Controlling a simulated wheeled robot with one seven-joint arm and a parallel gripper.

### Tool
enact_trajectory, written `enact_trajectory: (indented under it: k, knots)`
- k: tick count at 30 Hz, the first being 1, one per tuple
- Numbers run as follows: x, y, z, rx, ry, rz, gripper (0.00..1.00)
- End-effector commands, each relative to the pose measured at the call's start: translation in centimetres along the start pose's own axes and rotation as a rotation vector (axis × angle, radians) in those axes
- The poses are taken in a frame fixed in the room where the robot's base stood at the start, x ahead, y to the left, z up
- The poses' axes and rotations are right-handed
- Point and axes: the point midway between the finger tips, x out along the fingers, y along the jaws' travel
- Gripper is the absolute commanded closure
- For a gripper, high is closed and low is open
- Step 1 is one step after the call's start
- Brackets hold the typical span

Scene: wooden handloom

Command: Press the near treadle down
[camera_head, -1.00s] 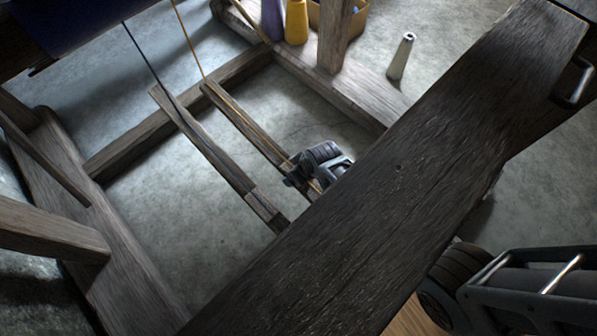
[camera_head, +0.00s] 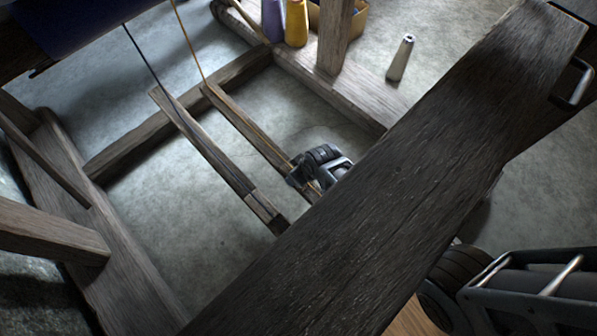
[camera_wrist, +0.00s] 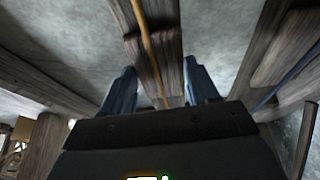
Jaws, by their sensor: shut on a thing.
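Two wooden treadles run side by side inside the loom's floor frame. The one with the yellow cord (camera_head: 240,119) is on the right in the head view; the one with the dark cord (camera_head: 205,145) is on the left. My gripper (camera_head: 304,180) is at the front part of the yellow-cord treadle, just behind the dark beam. In the wrist view my gripper (camera_wrist: 160,88) has one blue-grey finger on each side of that treadle (camera_wrist: 172,58) and is shut on it. The treadle's front end is hidden by my gripper and the beam.
A broad dark beam (camera_head: 400,180) crosses the head view in front of my gripper. Loom rails (camera_head: 345,92) frame the treadles. A pale cone (camera_head: 401,58), a yellow cone (camera_head: 296,22) and a purple cone (camera_head: 272,20) stand at the back. Grey floor shows between the treadles.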

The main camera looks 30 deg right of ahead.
Motion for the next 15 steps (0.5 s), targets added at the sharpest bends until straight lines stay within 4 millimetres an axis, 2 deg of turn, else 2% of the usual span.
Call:
enact_trajectory:
  k: [9,15]
  knots:
    - [2.5,0.0,0.3,0.0,-0.092,-0.001,0.95]
    - [2.6,0.0,0.4,0.0,-0.104,0.0,0.95]
